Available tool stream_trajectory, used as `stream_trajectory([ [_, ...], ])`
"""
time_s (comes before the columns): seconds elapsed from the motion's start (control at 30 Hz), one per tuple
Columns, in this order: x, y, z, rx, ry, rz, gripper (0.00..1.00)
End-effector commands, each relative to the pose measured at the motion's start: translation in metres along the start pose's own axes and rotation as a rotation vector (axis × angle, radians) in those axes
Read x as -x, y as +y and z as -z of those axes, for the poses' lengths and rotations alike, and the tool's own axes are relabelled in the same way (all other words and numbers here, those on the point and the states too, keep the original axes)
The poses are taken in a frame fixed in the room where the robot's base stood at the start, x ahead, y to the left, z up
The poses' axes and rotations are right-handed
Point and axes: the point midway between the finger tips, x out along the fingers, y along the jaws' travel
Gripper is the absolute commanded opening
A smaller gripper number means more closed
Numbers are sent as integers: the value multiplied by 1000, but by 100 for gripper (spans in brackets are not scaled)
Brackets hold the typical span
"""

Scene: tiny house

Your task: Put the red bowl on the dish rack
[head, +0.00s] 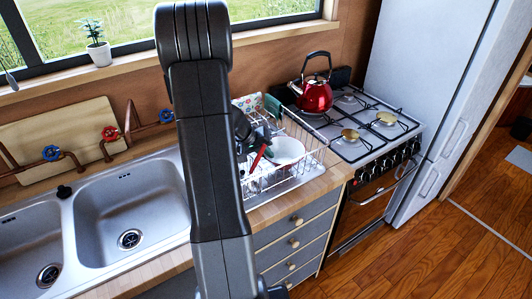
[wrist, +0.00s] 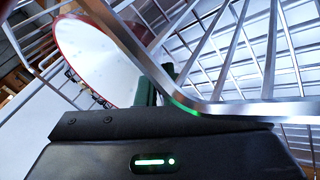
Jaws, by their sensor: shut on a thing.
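The red bowl (wrist: 95,58) shows a white inside and a thin red rim in the wrist view. In the head view its white inside (head: 288,150) shows within the wire dish rack (head: 312,168), beside my gripper (head: 263,143). My gripper (wrist: 152,90) is shut on the bowl near its edge. The bowl is tilted in the wrist view, with wires of the rack (wrist: 285,60) close around it. Whether the bowl rests on the wires cannot be told. My arm hides the left part of the rack in the head view.
A double sink (head: 130,205) with blue and red taps lies left of the rack. A stove (head: 375,125) with a red kettle (head: 314,97) stands to the right. A patterned item (head: 247,102) and a green item are at the rack's back. Drawers (head: 300,232) are below.

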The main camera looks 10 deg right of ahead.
Motion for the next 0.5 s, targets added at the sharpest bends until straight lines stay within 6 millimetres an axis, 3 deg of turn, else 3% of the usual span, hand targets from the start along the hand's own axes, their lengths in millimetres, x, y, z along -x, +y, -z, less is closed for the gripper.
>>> stream_trajectory([
  [0.2, -2, -1, 0, 0, 1, -1, 0],
  [0.23, -1, -1, 0, 0, 0, 0, 12],
  [0.3, -1, 0, 0, 0, 0, 0, 26],
  [0.5, 0, 0, 0, 0, 0, 0, 28],
])
